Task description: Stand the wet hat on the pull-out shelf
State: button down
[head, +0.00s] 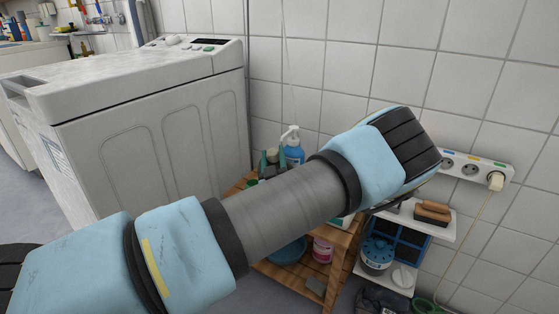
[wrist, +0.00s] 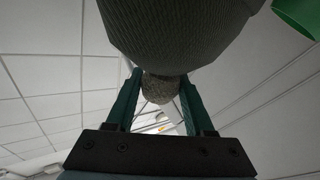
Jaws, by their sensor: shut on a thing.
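The hat (wrist: 180,32), dark grey and ribbed like knitwear, fills the top middle of the wrist view. A smaller, speckled grey bobble at its near end sits between the green fingers of my gripper (wrist: 160,84), which is shut on it. The rest of the hat runs out of the picture. In the head view my arm crosses the middle, and I cannot make out the gripper or the hat. A small white shelf (head: 440,231) with a brush on it shows at the right, partly behind my arm; I cannot tell whether it is the pull-out shelf.
A white washing machine (head: 155,130) stands at the left against the tiled wall. A wooden rack (head: 340,245) with bottles is partly behind my arm. A socket strip (head: 468,167) with a plugged cord is at the right. A green thing (wrist: 300,14) is close beside the hat.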

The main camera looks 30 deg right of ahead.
jog(key=shift+w+d+f, duration=0.1)
jog(key=shift+d+f, duration=0.05)
jog(key=shift+f, duration=0.5)
jog(key=shift+d+f, duration=0.2)
jog(key=shift+w+d+r+m+g+y+p, duration=0.2)
jog(key=shift+w+d+m+g, duration=0.15)
jog(key=shift+d+m+g, duration=0.2)
jog(key=shift+w+d+r+m+g+y+p, duration=0.2)
jog(key=shift+w+d+m+g, duration=0.2)
jog(key=shift+d+g, duration=0.2)
jog(key=shift+d+f+m, duration=0.15)
jog(key=shift+f+m, duration=0.1)
jog(key=shift+f, duration=0.75)
jog(key=shift+f+b, duration=0.1)
jog(key=shift+b, duration=0.2)
jog(key=shift+c, duration=1.4)
grip_release()
